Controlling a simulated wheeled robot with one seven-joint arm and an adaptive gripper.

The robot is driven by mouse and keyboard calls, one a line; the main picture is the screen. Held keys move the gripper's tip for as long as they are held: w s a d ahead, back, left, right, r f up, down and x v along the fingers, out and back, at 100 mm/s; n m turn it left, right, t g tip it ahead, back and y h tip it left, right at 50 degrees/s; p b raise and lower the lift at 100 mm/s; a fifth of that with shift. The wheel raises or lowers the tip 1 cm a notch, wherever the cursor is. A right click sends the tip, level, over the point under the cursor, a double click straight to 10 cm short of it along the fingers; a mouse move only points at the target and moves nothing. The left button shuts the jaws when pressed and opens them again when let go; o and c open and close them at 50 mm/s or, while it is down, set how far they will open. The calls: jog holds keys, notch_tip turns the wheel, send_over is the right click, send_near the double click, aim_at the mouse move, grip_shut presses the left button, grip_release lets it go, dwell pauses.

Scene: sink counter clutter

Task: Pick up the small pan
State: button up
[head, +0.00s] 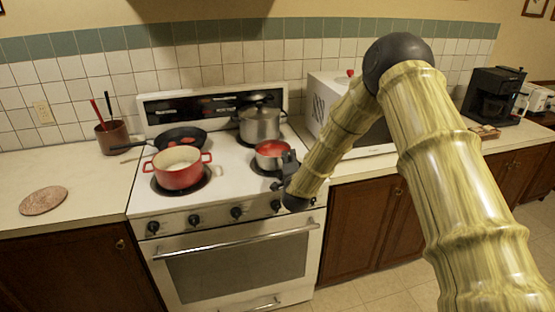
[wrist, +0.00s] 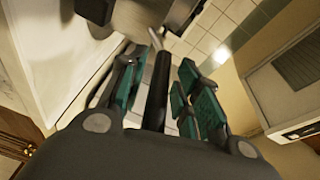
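The small pan (head: 267,161) sits on the front right burner of the stove, with a red interior and a light metal outer wall. My gripper (head: 287,168) is at its right side in the head view and covers its handle there. In the wrist view a black handle (wrist: 158,88) with a metal end runs between my gripper's two teal-padded fingers (wrist: 160,95). Gaps show on both sides of the handle, so the fingers are open around it and not closed on it. The handle's near end is hidden behind the gripper body.
A red pot (head: 180,175) stands front left on the stove (head: 230,205). A black frying pan (head: 168,141) is behind it. A tall lidded metal pot (head: 259,124) stands close behind the small pan. A white microwave (head: 325,103) is to the right. The left counter (head: 85,185) is mostly clear.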

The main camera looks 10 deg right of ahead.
grip_shut()
jog(key=shift+r, duration=0.1)
